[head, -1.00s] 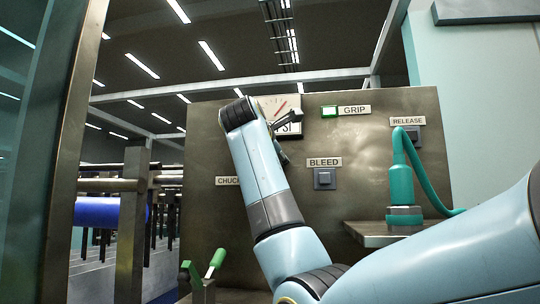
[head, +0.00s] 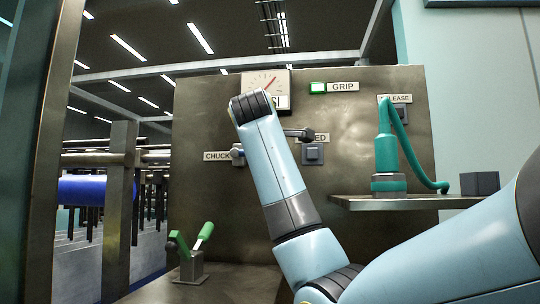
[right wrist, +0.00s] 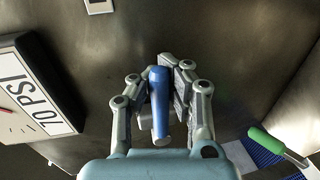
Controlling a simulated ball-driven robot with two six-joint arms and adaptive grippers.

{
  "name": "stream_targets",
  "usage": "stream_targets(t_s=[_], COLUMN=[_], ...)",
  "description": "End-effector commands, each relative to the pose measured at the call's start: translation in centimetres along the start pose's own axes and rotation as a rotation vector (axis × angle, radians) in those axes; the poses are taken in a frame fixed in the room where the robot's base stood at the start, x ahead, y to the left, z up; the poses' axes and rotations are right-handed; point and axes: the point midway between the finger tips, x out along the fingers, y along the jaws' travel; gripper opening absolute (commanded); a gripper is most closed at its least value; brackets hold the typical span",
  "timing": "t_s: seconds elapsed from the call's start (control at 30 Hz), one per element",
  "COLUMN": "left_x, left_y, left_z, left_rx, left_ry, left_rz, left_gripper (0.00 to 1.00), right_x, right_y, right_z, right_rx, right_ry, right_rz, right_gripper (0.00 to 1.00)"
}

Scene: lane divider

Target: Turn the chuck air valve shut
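The chuck air valve has a blue lever (right wrist: 158,92) with a grey end at its hub, seen in the right wrist view. In the head view only the grey valve hub (head: 237,153) shows, beside the CHUCK label (head: 216,156); my right arm hides the lever. In the wrist view the lever runs from the hub towards the BLEED side, so it lies about level across the panel. My right gripper (right wrist: 161,82) has its fingers on both sides of the blue lever, close against it. My left gripper is not in view.
The panel (head: 360,95) also carries a 70 PSI gauge (head: 268,82), a green GRIP lamp (head: 319,88) and a BLEED button (head: 313,153). A shelf (head: 400,203) with a teal hosed tool (head: 386,160) juts out right. Green-handled levers (head: 203,236) stand lower left.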

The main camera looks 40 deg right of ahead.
Motion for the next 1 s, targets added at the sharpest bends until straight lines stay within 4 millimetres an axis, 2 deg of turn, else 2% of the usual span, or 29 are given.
stream_targets(t_s=[0.03, 0.47, 0.5, 0.77, 1.0], left_x=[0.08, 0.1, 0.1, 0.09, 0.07], left_y=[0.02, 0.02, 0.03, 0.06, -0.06], left_z=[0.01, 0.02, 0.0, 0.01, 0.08], left_rx=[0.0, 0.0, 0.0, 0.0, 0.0], left_ry=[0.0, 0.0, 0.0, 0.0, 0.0], left_rz=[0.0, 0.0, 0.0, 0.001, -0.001], left_gripper=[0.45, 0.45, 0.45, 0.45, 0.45], right_x=[0.0, 0.03, 0.03, 0.03, 0.0], right_y=[-0.53, -0.67, -0.68, -0.46, -0.3], right_z=[-0.15, -0.21, -0.21, -0.14, -0.09], right_rx=[0.005, 0.013, 0.013, 0.013, 0.014], right_ry=[0.004, 0.006, 0.006, 0.005, 0.004], right_rz=[-0.011, -0.013, -0.014, -0.009, -0.005], right_gripper=[0.0, 0.0, 0.07, 0.41, 0.41])
